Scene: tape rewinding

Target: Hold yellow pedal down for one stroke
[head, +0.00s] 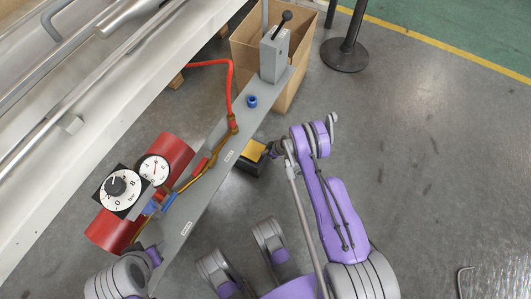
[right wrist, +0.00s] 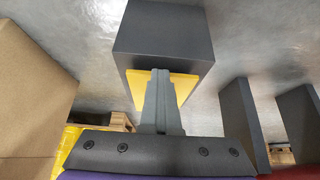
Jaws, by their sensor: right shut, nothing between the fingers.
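The yellow pedal (head: 253,151) sits in a dark housing (head: 246,168) on the floor, beside the long grey beam. My right gripper (head: 271,150) is at the pedal's right side in the head view, with its arm coming from the lower right. In the right wrist view the dark housing (right wrist: 165,35) fills the top middle, with the yellow plate (right wrist: 185,84) below it. My right gripper (right wrist: 160,76) is shut and empty there, its fingers overlapping the yellow plate and hiding its middle. I cannot tell whether they touch it or how far the pedal is pressed. My left gripper is not in view.
The grey beam (head: 200,192) carries two dials (head: 117,187), a red cylinder (head: 172,153), a red hose (head: 230,80) and a lever box (head: 274,52). A cardboard box (head: 245,45) stands behind. A black post base (head: 345,56) is at the top.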

